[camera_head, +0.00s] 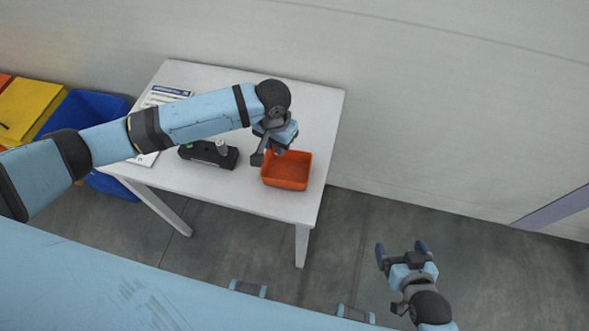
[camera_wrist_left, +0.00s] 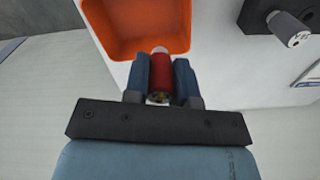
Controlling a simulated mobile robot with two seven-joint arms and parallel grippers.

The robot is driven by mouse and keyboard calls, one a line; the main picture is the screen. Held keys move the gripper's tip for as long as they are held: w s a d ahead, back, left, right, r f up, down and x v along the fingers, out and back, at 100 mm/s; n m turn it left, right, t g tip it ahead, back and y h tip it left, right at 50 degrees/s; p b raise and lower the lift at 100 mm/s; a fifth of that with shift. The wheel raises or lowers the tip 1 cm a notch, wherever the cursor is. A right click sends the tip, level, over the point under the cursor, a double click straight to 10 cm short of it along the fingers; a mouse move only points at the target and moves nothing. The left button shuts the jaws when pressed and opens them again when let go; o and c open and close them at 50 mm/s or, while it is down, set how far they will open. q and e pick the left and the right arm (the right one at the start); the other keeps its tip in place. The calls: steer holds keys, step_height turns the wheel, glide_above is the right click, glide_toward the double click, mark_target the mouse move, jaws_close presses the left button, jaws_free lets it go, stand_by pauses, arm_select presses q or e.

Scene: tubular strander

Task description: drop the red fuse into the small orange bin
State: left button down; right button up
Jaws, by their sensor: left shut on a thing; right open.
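The red fuse (camera_wrist_left: 160,73) is a small red cylinder with metal ends, held between the fingers of my left gripper (camera_wrist_left: 160,78). In the head view my left gripper (camera_head: 268,158) is at the left edge of the small orange bin (camera_head: 287,172), and the fuse is hidden there. In the left wrist view the orange bin (camera_wrist_left: 120,48) lies just beyond the fuse, and the fuse's far end overlaps the bin's near edge in the picture. The visible bin floor is empty. My right gripper (camera_head: 403,250) is open and empty, over the floor away from the table.
The bin stands on a white table (camera_head: 270,204) near its front right corner. A black fuse holder with a grey cylinder (camera_head: 208,153) stands left of the bin. Papers (camera_head: 165,95) lie at the back left. Blue (camera_head: 90,108) and yellow (camera_head: 30,104) bins stand left of the table.

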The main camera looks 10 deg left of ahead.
arm_select(q)
steer(key=shift+d+f, duration=0.35)
steer(key=shift+f, duration=0.15)
steer(key=b, duration=0.9)
glide_above(282, 171)
step_height(282, 171, down, 6)
steer(key=shift+s+r, duration=0.1)
steer(key=c, duration=0.9)
jaws_free()
steer(key=shift+o, duration=0.2)
steer(key=shift+r, duration=0.1)
step_height(282, 171, up, 14)
steer(key=shift+f+p, duration=0.1)
steer(key=shift+p, duration=0.55)
